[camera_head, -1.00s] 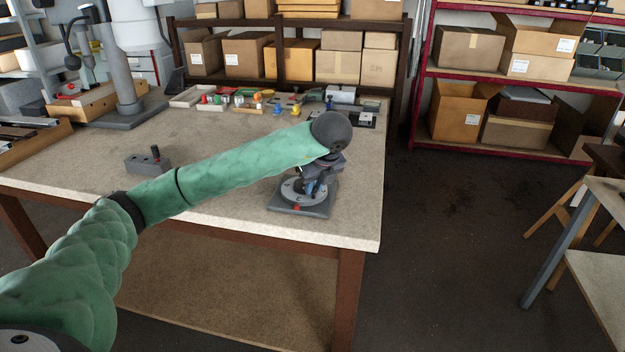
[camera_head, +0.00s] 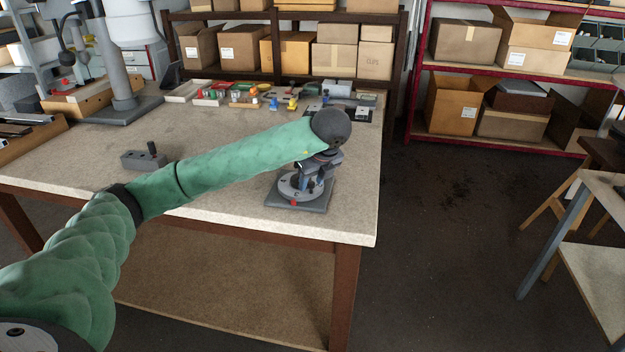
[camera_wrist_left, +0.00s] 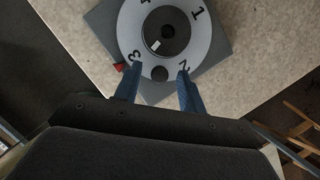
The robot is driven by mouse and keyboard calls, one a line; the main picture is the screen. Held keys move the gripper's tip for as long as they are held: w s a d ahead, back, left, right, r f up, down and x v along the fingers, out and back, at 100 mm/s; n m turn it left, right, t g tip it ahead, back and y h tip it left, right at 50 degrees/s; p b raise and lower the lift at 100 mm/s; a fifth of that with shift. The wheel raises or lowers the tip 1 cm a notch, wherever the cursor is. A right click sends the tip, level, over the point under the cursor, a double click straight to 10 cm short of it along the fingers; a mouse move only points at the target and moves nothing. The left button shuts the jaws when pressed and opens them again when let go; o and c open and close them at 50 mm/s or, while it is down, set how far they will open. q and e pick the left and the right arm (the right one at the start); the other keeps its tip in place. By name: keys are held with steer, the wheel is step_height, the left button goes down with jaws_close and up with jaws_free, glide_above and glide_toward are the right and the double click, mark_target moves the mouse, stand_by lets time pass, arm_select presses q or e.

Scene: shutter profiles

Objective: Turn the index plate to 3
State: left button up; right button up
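The index plate (camera_wrist_left: 198,48) is a light grey disc with black numerals 1 to 4 and a dark hub (camera_wrist_left: 168,32) in the middle. In the left wrist view the 3 (camera_wrist_left: 135,55) lies right beside the red mark (camera_wrist_left: 118,67), in line with it. The plate also shows in the head view (camera_head: 288,189), on a grey square base (camera_head: 318,204) near the table's front right corner. My left gripper (camera_wrist_left: 159,72) is open over the plate's rim. Its blue fingertips are on either side of a dark round knob (camera_wrist_left: 160,74), with a gap on both sides. My right gripper is out of view.
The table (camera_head: 235,150) is clear left of the plate. A grey block with a dark peg (camera_head: 143,160) stands further left. Several small coloured parts and trays (camera_head: 245,98) lie along the back. The table's right edge is close to the base.

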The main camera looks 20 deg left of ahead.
arm_select(q)
steer(key=shift+r, duration=0.1)
steer(key=shift+d+r, duration=0.15)
steer(key=shift+r, duration=0.35)
steer(key=v, duration=0.6)
steer(key=shift+s+r+p, duration=0.2)
steer(key=shift+s+p, duration=0.05)
steer(key=shift+p, duration=0.05)
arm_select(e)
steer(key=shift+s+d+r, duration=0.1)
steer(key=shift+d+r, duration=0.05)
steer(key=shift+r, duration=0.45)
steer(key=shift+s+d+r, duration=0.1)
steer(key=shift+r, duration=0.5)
arm_select(q)
steer(key=shift+d, duration=0.15)
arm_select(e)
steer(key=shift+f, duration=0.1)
